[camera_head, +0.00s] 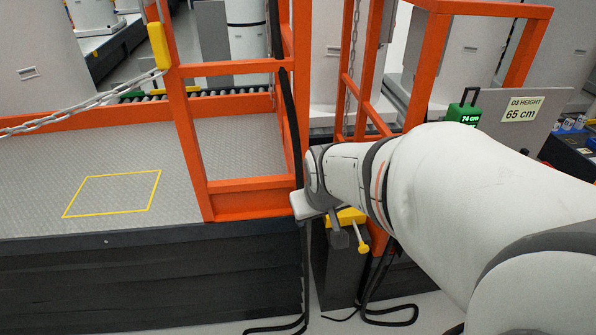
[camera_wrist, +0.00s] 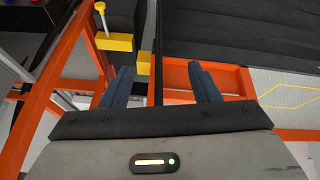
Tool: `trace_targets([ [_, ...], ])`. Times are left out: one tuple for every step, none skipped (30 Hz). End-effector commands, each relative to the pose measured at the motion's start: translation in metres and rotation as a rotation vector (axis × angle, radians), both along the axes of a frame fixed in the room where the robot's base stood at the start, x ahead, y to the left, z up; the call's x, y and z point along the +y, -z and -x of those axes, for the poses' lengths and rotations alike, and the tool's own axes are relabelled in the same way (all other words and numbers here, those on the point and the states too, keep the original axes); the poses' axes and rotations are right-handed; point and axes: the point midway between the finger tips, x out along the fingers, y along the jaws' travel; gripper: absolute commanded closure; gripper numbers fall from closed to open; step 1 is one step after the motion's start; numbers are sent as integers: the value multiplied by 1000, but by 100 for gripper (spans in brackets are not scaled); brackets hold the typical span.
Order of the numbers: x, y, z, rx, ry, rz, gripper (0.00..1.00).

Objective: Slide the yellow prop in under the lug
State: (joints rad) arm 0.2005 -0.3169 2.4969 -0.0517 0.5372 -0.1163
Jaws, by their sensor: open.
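My gripper (camera_wrist: 162,84) is open in the wrist view, its two dark fingers spread wide with nothing held between them. A yellow block (camera_wrist: 113,41) with a thin rod ending in a round yellow knob (camera_wrist: 100,6) shows beyond the left finger, apart from it. A smaller yellow piece (camera_wrist: 144,62) is just right of that block. In the head view, yellow parts (camera_head: 348,216) and the knob (camera_head: 363,248) show below my wrist, partly hidden by it. I cannot tell for certain which yellow piece is the prop and which the lug.
An orange frame (camera_head: 190,140) stands on a grey platform (camera_head: 60,185) with a yellow outlined rectangle. Black cables (camera_head: 385,312) lie on the floor. A green display (camera_head: 464,112) reads 74 cm; a sign (camera_head: 524,108) says D3 HEIGHT 65 cm. Orange bars are close around my gripper.

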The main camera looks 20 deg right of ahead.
Motion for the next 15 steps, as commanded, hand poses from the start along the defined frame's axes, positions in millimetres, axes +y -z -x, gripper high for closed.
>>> trace_targets([
  [-21, 48, -17, -37, 23, 24, 44],
  [-32, 63, -29, -71, 28, 41, 44],
  [-48, 83, -43, -119, 37, 62, 44],
  [-60, 98, -52, -153, 41, 77, 44],
  [-71, 113, -61, -186, 45, 93, 44],
  [-88, 133, -70, -230, 66, 113, 44],
  [-102, 148, -74, -243, 93, 129, 44],
  [-107, 162, -85, -301, 57, 123, 44],
  [-115, 183, -94, -347, 33, 119, 44],
  [-125, 197, -99, -384, 28, 127, 44],
  [-134, 212, -103, -420, 28, 136, 44],
  [-147, 231, -107, -468, 26, 144, 44],
  [-155, 245, -109, -504, 26, 147, 44],
  [-163, 260, -111, -541, 24, 150, 44],
  [-174, 278, -112, -591, 23, 152, 44],
])
